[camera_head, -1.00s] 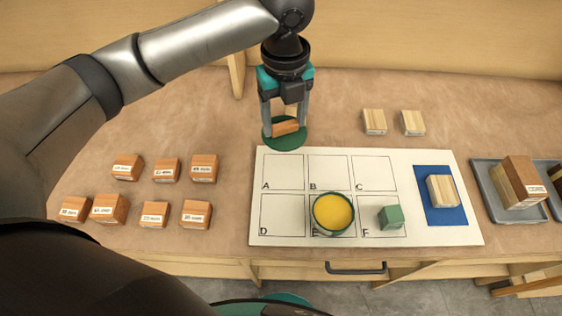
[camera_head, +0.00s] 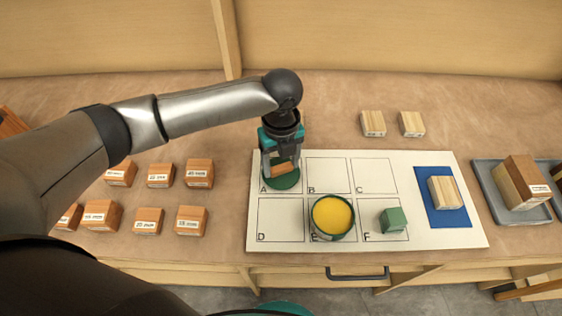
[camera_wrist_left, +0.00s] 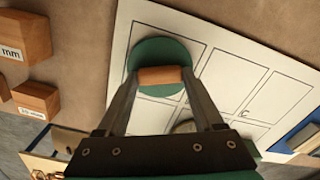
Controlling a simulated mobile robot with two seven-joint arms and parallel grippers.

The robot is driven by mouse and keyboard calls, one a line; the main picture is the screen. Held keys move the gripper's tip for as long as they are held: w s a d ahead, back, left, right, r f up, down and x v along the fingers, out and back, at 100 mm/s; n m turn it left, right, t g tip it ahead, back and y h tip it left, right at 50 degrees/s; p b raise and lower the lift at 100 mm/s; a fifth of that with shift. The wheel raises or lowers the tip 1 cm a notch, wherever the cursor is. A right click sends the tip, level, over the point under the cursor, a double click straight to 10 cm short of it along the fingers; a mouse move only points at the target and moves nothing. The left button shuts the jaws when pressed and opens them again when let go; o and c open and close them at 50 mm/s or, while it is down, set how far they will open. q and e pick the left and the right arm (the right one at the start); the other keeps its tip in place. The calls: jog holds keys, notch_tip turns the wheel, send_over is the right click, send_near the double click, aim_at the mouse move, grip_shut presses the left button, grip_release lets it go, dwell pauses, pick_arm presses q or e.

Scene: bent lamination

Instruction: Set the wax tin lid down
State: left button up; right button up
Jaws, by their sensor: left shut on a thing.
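The wax tin lid is a green disc (camera_head: 282,181) with a wooden handle (camera_head: 281,169). My left gripper (camera_head: 280,168) is shut on that handle, over cell A of the white board (camera_head: 470,236). In the left wrist view the lid (camera_wrist_left: 158,52) shows beneath the fingers, with the handle (camera_wrist_left: 159,75) between them. I cannot tell whether the lid touches the board. The open wax tin (camera_head: 333,216), with yellow wax, stands in cell E.
A green cube (camera_head: 393,219) sits in cell F. A pale block (camera_head: 444,191) lies on the blue patch (camera_head: 459,217). Several labelled wooden blocks (camera_head: 192,220) stand left of the board. A grey tray (camera_head: 485,178) with a block is at right. Cells B, C and D are empty.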

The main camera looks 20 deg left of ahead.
aim_at(281, 167)
pick_arm(q)
jog(key=o, duration=1.3)
jog(key=shift+f, duration=0.1)
jog(key=shift+o, duration=0.2)
notch_tip(281, 167, up, 12)
jog(key=p, duration=0.1)
jog(key=shift+r+p, duration=0.2)
jog(key=shift+p, duration=0.15)
